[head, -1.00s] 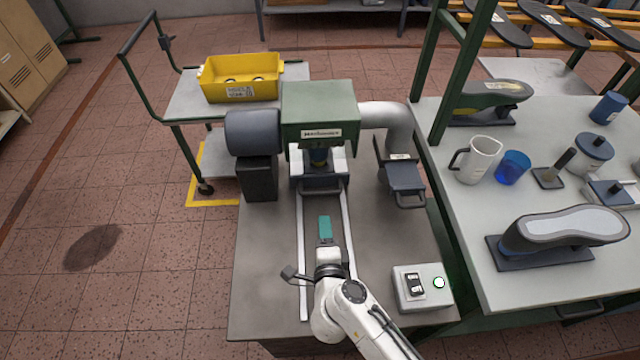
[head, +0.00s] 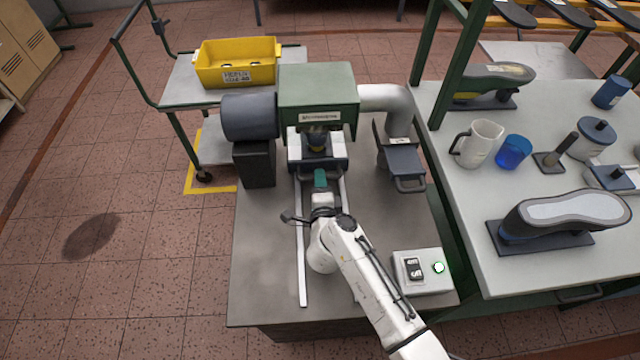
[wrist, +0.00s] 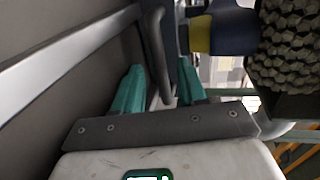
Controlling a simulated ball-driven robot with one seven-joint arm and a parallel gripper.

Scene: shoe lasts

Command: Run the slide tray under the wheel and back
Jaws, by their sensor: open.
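The slide tray (head: 297,163) sits at the far end of its two pale rails (head: 301,250), under the green machine housing (head: 317,95). A dark blue and yellow piece (wrist: 212,32) shows at the tray in the wrist view. The knobbly dark grey wheel (wrist: 295,45) is beside it at upper right; the housing hides it in the head view. My gripper (head: 320,180) is at the tray's front, its teal fingers (wrist: 158,88) apart. The tray's grey bar handle (wrist: 156,40) runs down into the gap between them; I cannot tell whether they touch it.
A control box (head: 422,271) with switches and a lit green-rimmed button stands at the bench's right front. A grey side unit (head: 404,165) is right of the rails. A yellow bin (head: 236,68) is on the cart behind. The right workbench (head: 480,210) holds shoe lasts, a jug and cups.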

